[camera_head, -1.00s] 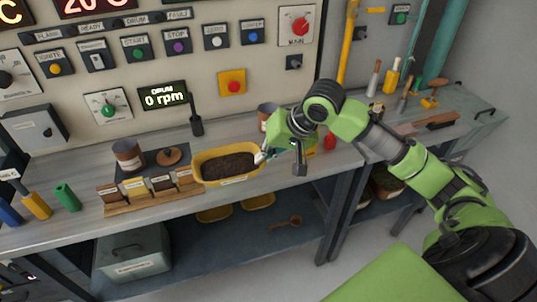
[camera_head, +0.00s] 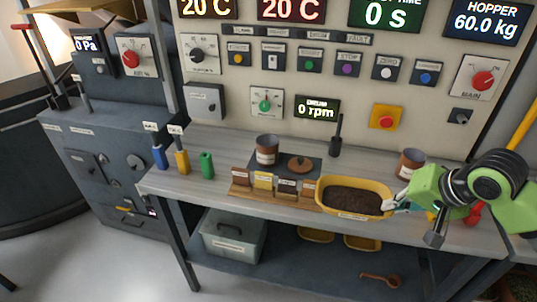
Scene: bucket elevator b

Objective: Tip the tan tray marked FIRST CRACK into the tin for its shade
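A yellow-tan tray (camera_head: 384,187) full of dark brown beans or grounds is at the bench's front edge, right of the wooden rack. A small label on its front is too small to read. My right gripper (camera_head: 396,206) is at the tray's right end, its fingers appearing closed on the rim. The tray looks level; I cannot tell if it touches the bench. One brown tin (camera_head: 267,150) stands on a dark mat beside a round brown lid (camera_head: 300,164). Another tin (camera_head: 411,162) stands behind the tray. My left gripper is out of view.
A wooden rack (camera_head: 272,200) holds several small coloured, labelled blocks. Blue, yellow and green cylinders (camera_head: 206,165) stand at left. The control panel (camera_head: 290,85) rises behind. The lower shelf holds a grey box (camera_head: 235,235), yellow trays (camera_head: 362,243) and a wooden scoop (camera_head: 380,280).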

